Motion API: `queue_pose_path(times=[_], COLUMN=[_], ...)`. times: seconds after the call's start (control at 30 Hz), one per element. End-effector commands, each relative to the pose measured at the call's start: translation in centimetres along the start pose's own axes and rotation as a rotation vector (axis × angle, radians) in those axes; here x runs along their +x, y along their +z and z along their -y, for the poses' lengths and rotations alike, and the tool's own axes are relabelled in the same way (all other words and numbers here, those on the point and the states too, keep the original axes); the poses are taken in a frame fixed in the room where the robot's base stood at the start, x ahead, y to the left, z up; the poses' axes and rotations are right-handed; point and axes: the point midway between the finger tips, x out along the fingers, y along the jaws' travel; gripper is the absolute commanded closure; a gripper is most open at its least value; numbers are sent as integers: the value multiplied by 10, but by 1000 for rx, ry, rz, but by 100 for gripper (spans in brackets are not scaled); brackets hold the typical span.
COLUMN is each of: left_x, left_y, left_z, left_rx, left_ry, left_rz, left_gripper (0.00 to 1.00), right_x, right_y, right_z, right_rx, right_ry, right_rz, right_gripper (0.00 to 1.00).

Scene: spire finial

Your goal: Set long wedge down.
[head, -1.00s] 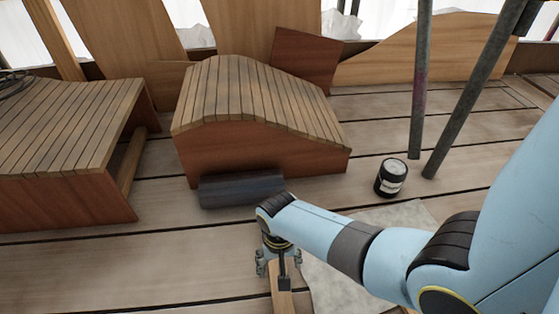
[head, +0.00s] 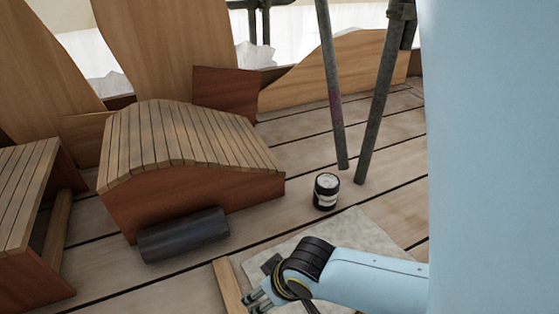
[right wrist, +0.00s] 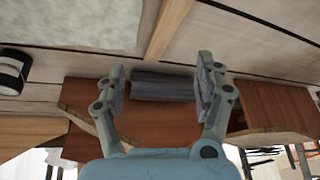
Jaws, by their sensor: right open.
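The long wedge appears to be the pale wooden strip (head: 228,286), lying on the deck boards at the bottom of the head view, beside a grey sheet. It also shows in the right wrist view (right wrist: 168,28) at the top, outside the jaws. My right gripper (head: 257,300) is just right of the strip in the head view. In the right wrist view its fingers (right wrist: 163,82) are spread wide with nothing held between them. The strip's near end is cut off by the head view's lower edge. My left gripper is not in view.
A dark roll (head: 185,236) lies against a curved slatted wooden form (head: 190,200). A black can (head: 326,192) stands by the grey sheet (head: 365,232). Two metal poles (head: 376,110) rise behind it. Another slatted form (head: 20,200) is at left. Bare deck lies between.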

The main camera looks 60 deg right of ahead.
Motion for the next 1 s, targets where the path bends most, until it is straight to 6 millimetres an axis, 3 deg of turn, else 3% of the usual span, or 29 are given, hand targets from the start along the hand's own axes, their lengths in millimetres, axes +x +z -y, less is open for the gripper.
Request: queue_pose_path(times=[0.03,0.1,0.2,0.3,0.43,1.0], left_x=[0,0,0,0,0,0], left_y=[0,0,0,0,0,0], left_z=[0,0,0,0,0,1], left_rx=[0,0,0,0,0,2], left_ry=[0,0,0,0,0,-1], left_rz=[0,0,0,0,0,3], left_gripper=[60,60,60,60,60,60], right_x=[-32,-72,-118,-146,-156,-154], right_y=[3,-3,-13,-21,-26,-24], right_z=[-3,-2,1,5,6,5], right_rx=[-62,-143,-229,-276,-294,-291], right_ry=[-15,-35,-53,-61,-64,-62], right_rz=[-67,-162,-265,-325,-350,-340], right_gripper=[30,30,30,30,30,30])
